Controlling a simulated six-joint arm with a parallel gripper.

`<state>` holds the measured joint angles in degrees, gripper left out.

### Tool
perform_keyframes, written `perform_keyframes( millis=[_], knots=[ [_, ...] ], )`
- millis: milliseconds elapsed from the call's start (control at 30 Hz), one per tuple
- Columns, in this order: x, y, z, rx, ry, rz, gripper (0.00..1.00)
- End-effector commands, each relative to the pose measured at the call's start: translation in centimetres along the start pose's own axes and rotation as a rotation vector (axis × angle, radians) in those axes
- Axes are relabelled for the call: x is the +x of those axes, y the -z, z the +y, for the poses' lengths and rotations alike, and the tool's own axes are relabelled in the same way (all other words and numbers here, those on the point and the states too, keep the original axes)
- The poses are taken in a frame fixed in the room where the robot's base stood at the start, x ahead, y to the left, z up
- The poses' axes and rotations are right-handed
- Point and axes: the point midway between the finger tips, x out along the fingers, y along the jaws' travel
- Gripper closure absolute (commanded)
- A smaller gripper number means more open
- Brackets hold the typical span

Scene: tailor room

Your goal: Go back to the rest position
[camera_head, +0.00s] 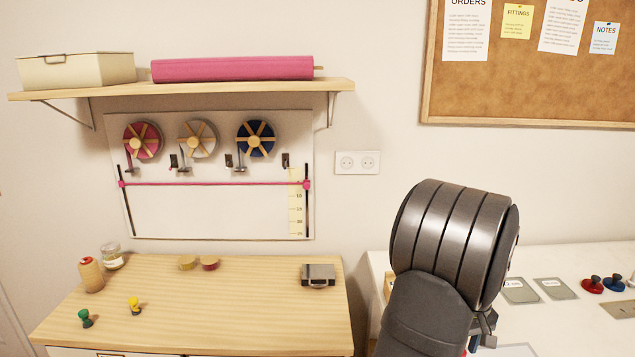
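My arm stands at the lower right in the head view, a dark ribbed wrist in front of the white table. My gripper (484,330) is mostly hidden behind the wrist. Only a small metallic part of it shows below the wrist, over the white table, and I cannot see its fingers clearly or tell whether it holds anything.
A wooden table (230,310) at left bears a thread spool (91,275), a glass jar (112,257), green and yellow knobbed pieces and a metal box (318,275). The white table (560,264) at right holds grey cards and red and blue knobbed pieces (592,285).

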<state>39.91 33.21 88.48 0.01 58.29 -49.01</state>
Motion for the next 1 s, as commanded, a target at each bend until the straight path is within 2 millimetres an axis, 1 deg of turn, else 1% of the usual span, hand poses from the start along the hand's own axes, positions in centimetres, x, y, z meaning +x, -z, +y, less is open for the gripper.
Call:
perform_keyframes(
  millis=[33, 100, 133, 200, 300, 433, 567, 833, 933, 1000],
  knots=[
    [1.1, -0.1, -0.1, 0.0, 0.003, -0.003, 0.54],
    [2.5, -0.1, -0.1, 0.0, 0.003, -0.003, 0.54],
    [2.6, 0.0, -0.1, 0.0, 0.001, -0.001, 0.54],
    [0.8, 0.0, 0.1, 0.0, -0.003, 0.003, 0.54],
    [-0.4, 0.0, 0.0, 0.0, -0.002, 0.002, 0.54],
    [-1.3, 0.0, 0.0, 0.0, 0.0, 0.0, 0.54],
    [-1.7, 0.0, 0.0, 0.0, 0.0, 0.0, 0.54],
    [-1.7, 0.0, 0.0, 0.0, 0.0, 0.0, 0.54],
    [-1.4, 0.0, 0.0, 0.0, 0.001, -0.001, 0.54],
    [-0.8, 0.0, 0.0, 0.0, 0.002, -0.002, 0.54]
  ],
)
